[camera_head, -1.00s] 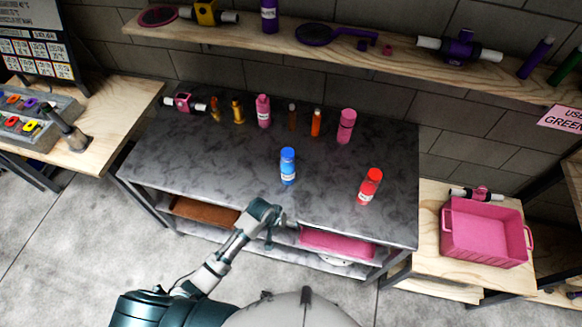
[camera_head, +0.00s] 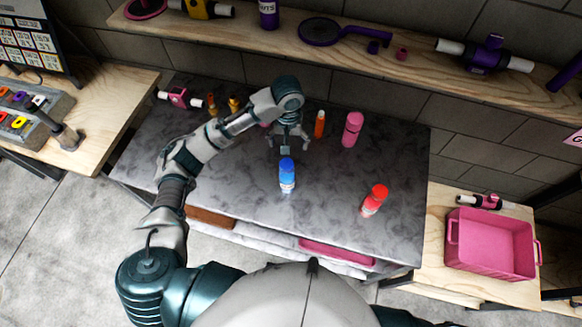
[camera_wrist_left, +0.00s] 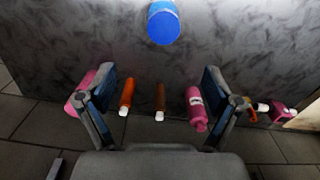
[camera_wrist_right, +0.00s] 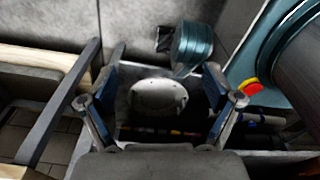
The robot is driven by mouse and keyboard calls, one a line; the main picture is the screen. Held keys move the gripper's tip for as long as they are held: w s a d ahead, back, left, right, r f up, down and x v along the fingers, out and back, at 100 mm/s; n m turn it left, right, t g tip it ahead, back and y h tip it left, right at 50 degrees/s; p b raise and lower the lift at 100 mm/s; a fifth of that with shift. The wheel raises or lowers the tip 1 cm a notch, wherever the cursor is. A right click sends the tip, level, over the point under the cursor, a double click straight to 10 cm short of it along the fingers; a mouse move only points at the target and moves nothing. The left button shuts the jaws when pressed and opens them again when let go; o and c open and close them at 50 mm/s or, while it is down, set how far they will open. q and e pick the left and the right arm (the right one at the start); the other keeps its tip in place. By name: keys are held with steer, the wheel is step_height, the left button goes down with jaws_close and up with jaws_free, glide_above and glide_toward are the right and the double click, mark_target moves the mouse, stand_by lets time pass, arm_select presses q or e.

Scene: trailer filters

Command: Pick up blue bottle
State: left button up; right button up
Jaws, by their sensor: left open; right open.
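The blue bottle (camera_head: 287,175) stands upright on the dark marbled table, with a blue cap and a white label. In the left wrist view its blue cap (camera_wrist_left: 163,23) shows from above at the top, beyond the fingertips. My left gripper (camera_head: 290,142) is open and empty, above the table just behind the bottle and apart from it. Its two fingers (camera_wrist_left: 160,95) are spread in the left wrist view. My right gripper (camera_wrist_right: 160,105) is open and empty in its wrist view, away from the bottle; it is not seen in the head view.
The marbled table (camera_head: 240,205) also holds a red bottle (camera_head: 374,200) at right. Behind stand an orange bottle (camera_head: 320,124), a pink bottle (camera_head: 352,129) and other small bottles. A wooden shelf (camera_head: 400,62) overhangs the back. A pink basket (camera_head: 490,243) sits at right.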

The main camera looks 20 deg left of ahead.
mark_target(286, 162)
arm_select(q)
steer(key=shift+s+d+f, duration=0.1)
steer(key=shift+s+f, duration=0.2)
steer(key=shift+f, duration=0.25)
steer(key=shift+s+f, duration=0.25)
steer(key=shift+f, duration=0.3)
steer(key=f, duration=0.4)
steer(key=shift+s+a, duration=0.2)
steer(key=f, duration=0.3)
steer(key=shift+w+a+f, duration=0.25)
steer(key=shift+f, duration=0.1)
steer(key=shift+w+a+f, duration=0.1)
steer(key=shift+f, duration=1)
steer(key=f, duration=0.2)
steer(key=f+p, duration=0.1)
steer(key=shift+s+d+f, duration=0.3)
steer(key=shift+s+d, duration=0.05)
steer(key=shift+f, duration=0.5)
steer(key=shift+a, duration=0.2)
steer(key=c, duration=1.5)
jaws_close()
steer(key=shift+d, duration=0.1)
arm_select(e)
steer(key=shift+s+d+r, duration=0.15)
steer(key=shift+s+r, duration=0.25)
steer(key=shift+s, duration=0.3)
